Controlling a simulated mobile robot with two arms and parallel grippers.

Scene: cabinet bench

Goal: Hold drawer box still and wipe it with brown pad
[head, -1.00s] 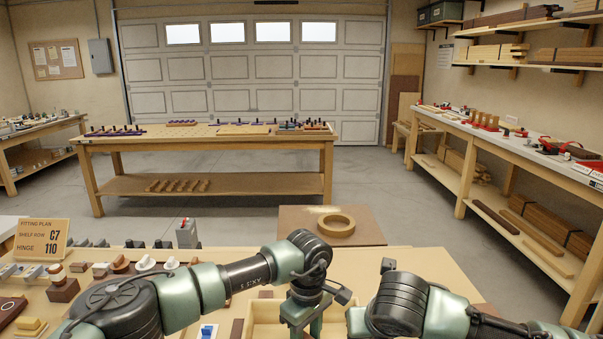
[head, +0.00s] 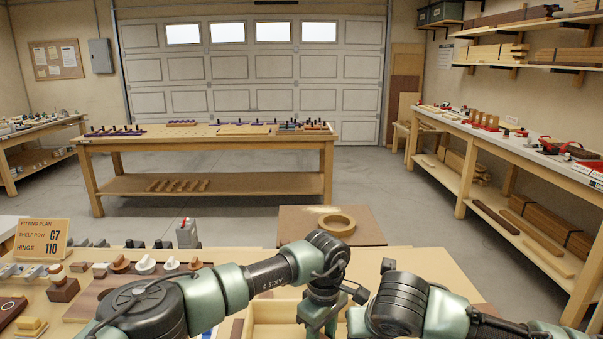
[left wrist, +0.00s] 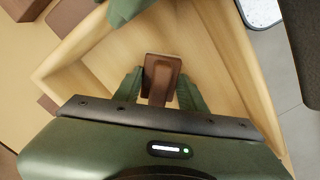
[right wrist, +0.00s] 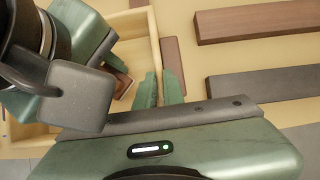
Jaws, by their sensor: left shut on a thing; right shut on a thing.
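The drawer box (head: 272,312) is a pale open wooden tray on the bench, partly hidden by my arms in the head view. My left gripper (left wrist: 158,88) is inside it, shut on the brown pad (left wrist: 162,72), which is held low over the box floor. Whether the pad touches the floor I cannot tell. The pad's end also shows in the right wrist view (right wrist: 121,80). My right gripper (right wrist: 160,90) is shut on the box's side wall (right wrist: 155,47), one finger on each side. In the head view its fingers are hidden.
A dark brown bar (right wrist: 250,24) and a grey bar (right wrist: 265,84) lie beside the box. Knobs and blocks (head: 145,264) and a sign (head: 41,239) stand on the bench at left. A wooden ring (head: 336,223) lies on a brown board beyond the box.

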